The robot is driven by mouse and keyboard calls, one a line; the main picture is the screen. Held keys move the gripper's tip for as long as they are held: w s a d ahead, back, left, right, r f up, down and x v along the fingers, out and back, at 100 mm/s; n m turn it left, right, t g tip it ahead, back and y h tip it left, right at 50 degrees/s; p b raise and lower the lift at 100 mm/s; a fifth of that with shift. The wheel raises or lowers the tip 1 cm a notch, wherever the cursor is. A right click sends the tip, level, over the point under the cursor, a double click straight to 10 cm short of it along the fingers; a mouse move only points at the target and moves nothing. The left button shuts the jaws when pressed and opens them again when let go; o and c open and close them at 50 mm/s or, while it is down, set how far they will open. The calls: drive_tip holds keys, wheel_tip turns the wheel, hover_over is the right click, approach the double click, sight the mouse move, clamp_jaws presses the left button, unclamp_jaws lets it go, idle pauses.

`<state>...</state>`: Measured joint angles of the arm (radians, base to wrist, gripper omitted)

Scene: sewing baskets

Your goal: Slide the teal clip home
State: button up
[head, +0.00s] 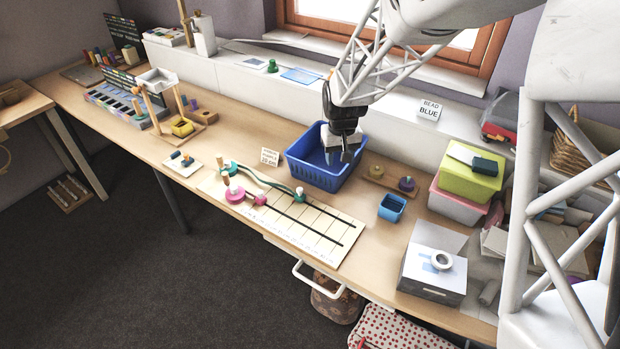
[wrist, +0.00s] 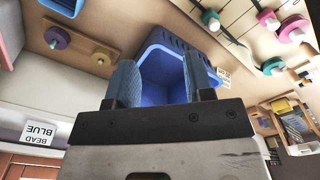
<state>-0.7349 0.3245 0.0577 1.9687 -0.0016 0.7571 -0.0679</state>
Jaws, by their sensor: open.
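The teal clip (head: 300,195) sits on the back black rail of the pale ruled board (head: 325,235), part way along it. A wavy green cord links it to a teal spool (head: 231,168) with a wooden peg at the board's left end. In the wrist view the teal clip (wrist: 212,20) is near the top edge. My gripper (head: 344,155) is over the blue basket (head: 319,181), right of and behind the clip, and apart from it. In the wrist view its two fingers (wrist: 162,76) are spread, with only the basket seen between them.
A pink clip (head: 260,199) and pink spool (head: 235,193) are at the board's left, by the front rail. A small blue cup (head: 392,207) and a wooden block with pegs (head: 388,181) stand right of the basket. The board's right half is clear.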

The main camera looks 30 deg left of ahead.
drive_tip(key=n, duration=0.2)
hover_over(300, 189)
wheel_tip(300, 189, down, 8)
drive_tip(key=shift+f, duration=0.15)
drive_tip(key=shift+f, duration=0.15)
drive_tip(key=shift+f, duration=3.8)
clamp_jaws()
